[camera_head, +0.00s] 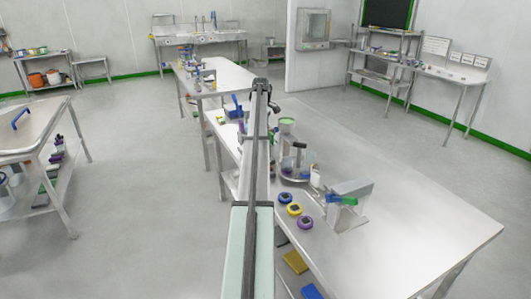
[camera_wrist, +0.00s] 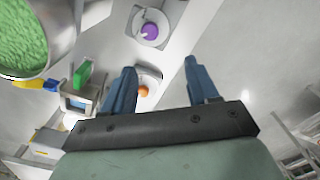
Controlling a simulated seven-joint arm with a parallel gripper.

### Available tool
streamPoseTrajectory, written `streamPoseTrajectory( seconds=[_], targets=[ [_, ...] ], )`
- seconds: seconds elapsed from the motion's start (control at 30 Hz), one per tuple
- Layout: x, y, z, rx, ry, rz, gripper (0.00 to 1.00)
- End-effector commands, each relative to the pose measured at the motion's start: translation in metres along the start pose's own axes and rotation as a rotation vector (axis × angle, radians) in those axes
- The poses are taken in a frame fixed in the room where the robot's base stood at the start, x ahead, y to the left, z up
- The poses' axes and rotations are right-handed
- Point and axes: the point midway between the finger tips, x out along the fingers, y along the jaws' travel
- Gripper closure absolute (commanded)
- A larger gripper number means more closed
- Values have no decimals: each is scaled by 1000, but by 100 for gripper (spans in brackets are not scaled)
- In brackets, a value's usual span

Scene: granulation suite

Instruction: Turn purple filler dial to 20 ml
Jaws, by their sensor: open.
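A purple dial (camera_wrist: 151,31) shows at the top of the wrist view, on a pale rounded housing. A small light mark shows on its lower left side, but I cannot read a scale or value. An orange round part (camera_wrist: 143,91) sits on a similar pale housing nearer my gripper, partly behind the left finger. My gripper (camera_wrist: 157,67) is open, its two blue fingers apart with nothing held between them. The purple dial lies beyond the fingertips, not touched. In the head view my arm reaches forward over the table, and I cannot make out the dial there.
A bowl of green granules (camera_wrist: 25,32) and a small device with a green part (camera_wrist: 82,74) lie left in the wrist view.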

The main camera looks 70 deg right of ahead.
Motion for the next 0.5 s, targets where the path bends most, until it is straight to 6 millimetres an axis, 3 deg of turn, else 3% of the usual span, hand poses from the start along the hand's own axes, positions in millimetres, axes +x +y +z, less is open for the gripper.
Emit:
streamPoseTrajectory(
  seconds=[0.1,0.2,0.5],
  targets=[
    [-16,13,13,3,4,7,41],
    [-17,15,16,2,5,8,41],
    [25,14,16,2,4,7,41]
  ],
)
